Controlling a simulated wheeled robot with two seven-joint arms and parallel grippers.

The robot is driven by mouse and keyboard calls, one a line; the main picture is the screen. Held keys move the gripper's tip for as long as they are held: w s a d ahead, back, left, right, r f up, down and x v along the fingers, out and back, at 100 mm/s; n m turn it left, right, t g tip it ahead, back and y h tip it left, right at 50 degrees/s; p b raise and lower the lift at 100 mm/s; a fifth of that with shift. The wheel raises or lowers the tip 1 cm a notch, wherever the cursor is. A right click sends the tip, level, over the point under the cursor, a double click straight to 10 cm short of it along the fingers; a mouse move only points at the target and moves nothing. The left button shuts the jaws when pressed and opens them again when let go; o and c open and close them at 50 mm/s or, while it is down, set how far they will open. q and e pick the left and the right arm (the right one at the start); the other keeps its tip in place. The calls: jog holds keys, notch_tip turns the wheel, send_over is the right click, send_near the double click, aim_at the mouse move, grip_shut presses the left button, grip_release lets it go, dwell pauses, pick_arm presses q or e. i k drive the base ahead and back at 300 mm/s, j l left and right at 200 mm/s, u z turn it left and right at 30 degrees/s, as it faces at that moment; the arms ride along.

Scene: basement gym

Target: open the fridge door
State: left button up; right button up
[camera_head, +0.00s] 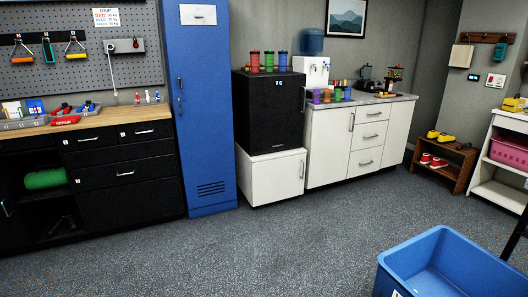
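The fridge (270,118) is a small black box with a lit display near the top of its front. It stands on a low white cabinet (273,178) against the back wall, between the blue locker and the white counter. Its door looks closed, flush with the body. Several coloured cups or shakers stand on top of the fridge. Neither of my grippers is in view.
A tall blue locker (196,120) stands left of the fridge, and a white counter (335,146) stands right. A blue bin (408,251) is at the front right. A shoe rack (452,181) stands at the right. The grey floor (255,240) before the fridge is clear.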

aim_at(276, 103)
jog(key=i+z, duration=0.1)
jog(key=i, duration=0.65)
jog(key=i+j, duration=0.1)
jog(key=i, duration=0.65)
jog(key=i+z, duration=0.15)
jog(key=i, duration=0.6)
